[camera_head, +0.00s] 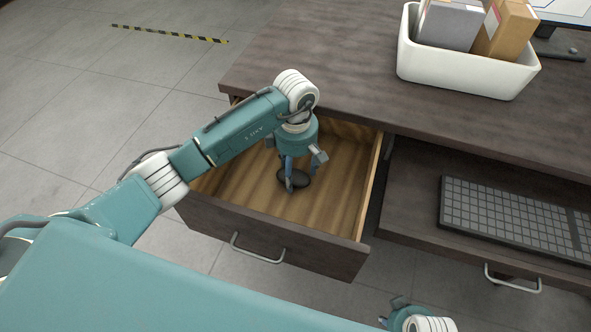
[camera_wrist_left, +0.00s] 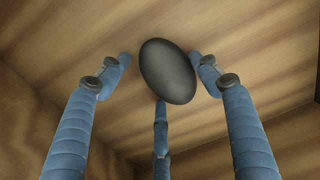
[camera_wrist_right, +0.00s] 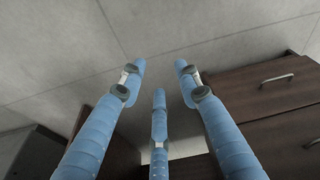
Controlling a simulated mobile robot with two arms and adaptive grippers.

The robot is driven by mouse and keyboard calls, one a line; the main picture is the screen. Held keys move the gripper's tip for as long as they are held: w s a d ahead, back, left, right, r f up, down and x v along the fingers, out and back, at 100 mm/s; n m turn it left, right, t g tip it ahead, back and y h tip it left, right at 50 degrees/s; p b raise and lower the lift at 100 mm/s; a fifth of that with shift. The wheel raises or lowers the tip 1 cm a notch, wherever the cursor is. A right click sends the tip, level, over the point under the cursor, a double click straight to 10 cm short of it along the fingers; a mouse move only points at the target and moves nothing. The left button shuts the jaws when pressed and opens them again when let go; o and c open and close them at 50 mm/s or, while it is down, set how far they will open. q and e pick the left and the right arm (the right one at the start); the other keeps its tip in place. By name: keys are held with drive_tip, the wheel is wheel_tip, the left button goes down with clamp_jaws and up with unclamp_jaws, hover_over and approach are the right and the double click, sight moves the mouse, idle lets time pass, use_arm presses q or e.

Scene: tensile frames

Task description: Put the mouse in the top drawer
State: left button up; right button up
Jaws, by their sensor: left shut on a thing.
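The black oval mouse (camera_head: 299,180) is inside the open top drawer (camera_head: 340,190), low over or on its wooden floor; I cannot tell whether it touches. My left gripper (camera_head: 294,170) reaches down into the drawer from above and is shut on the mouse. In the left wrist view the mouse (camera_wrist_left: 168,71) is between the blue fingers (camera_wrist_left: 165,85), with drawer wood behind it. My right gripper shows its three blue fingers apart and empty in the right wrist view (camera_wrist_right: 160,75). It points at grey floor and drawer fronts.
The dark desk top (camera_head: 330,60) lies above the drawer. A white bin (camera_head: 465,77) with boxes stands on it. A keyboard (camera_head: 510,215) lies on a pulled-out tray (camera_head: 420,215) right of the drawer. The drawer's front has a metal handle (camera_head: 257,255).

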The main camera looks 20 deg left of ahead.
sight(295, 171)
use_arm(q)
drive_tip(key=o, duration=1.2)
use_arm(e)
drive_tip(key=shift+w+r, duration=0.1)
drive_tip(key=shift+r, duration=0.2)
use_arm(q)
drive_tip(key=shift+r, duration=0.15)
wheel_tip(295, 171, up, 12)
drive_tip(key=shift+f+p, duration=0.1)
drive_tip(key=shift+p, duration=0.65)
use_arm(e)
drive_tip(key=f, duration=0.1)
drive_tip(key=s+f, duration=0.1)
drive_tip(key=f, duration=0.1)
drive_tip(key=s+f, duration=0.1)
drive_tip(key=f, duration=0.1)
drive_tip(key=shift+d+f, duration=0.1)
drive_tip(key=shift+f, duration=0.05)
